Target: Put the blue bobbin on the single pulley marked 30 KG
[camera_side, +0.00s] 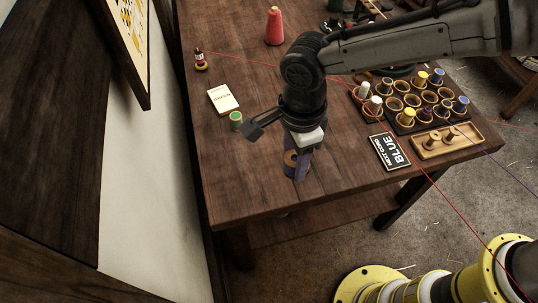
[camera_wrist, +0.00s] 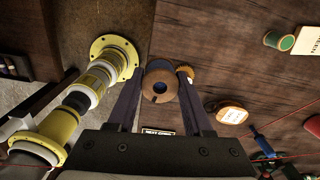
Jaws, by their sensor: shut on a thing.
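My gripper (camera_side: 302,172) points down over the front part of the wooden table. In the wrist view its two fingers (camera_wrist: 160,85) are closed on the blue bobbin (camera_wrist: 158,92), which shows a brown round end with a hole and a little blue. In the side view the bobbin (camera_side: 290,159) shows partly behind the fingers. A round wooden piece with a pale label (camera_wrist: 232,115) lies apart from the gripper in the wrist view; its writing is too small to read. I cannot make out a 30 KG mark in either view.
A green bobbin (camera_side: 236,120) and a white card (camera_side: 223,98) lie left of the gripper. A BLUE sign (camera_side: 390,151), a wooden tray (camera_side: 472,142) and a rack of several bobbins (camera_side: 409,98) stand right. A red cone (camera_side: 274,27) is behind. A red cord crosses the table.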

